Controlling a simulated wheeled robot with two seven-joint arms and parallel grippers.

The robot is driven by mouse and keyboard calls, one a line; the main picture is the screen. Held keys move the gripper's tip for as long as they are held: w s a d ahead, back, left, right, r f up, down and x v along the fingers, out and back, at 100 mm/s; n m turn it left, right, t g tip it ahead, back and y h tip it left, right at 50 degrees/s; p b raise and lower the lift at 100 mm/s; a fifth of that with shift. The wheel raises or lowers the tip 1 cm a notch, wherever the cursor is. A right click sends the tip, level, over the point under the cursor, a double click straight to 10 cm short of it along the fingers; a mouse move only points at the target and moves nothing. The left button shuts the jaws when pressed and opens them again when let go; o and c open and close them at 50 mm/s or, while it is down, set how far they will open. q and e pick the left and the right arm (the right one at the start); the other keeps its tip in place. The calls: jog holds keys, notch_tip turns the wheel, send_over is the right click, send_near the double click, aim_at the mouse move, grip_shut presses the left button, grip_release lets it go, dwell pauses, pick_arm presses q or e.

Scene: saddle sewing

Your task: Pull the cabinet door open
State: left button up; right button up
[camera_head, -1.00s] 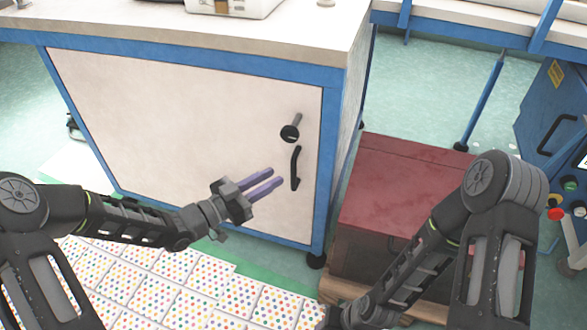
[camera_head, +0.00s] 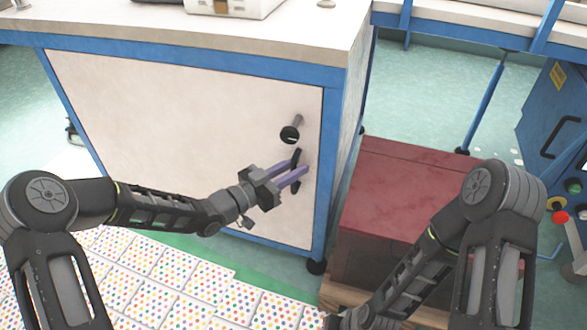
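The cabinet door (camera_head: 180,130) is a pale panel in a blue frame, and it is closed. Near its right edge is a black vertical handle (camera_head: 296,157), with a black round knob and key-like lock (camera_head: 290,134) above it. My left gripper (camera_head: 300,170) is at the handle. Its two purple fingers are apart and reach the handle, one on each side as far as I can tell, and they hide its middle. Whether they touch it is unclear. My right arm (camera_head: 440,240) is at the lower right, and its gripper is out of the picture.
A dark red box (camera_head: 395,190) stands on a wooden base right of the cabinet. Dotted white tiles (camera_head: 180,275) cover the floor in front. A worktop (camera_head: 200,40) lies above the door. A blue machine (camera_head: 555,130) stands at the far right.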

pick_arm(q)
jog(key=shift+c, duration=0.4)
grip_shut()
dwell(0.9)
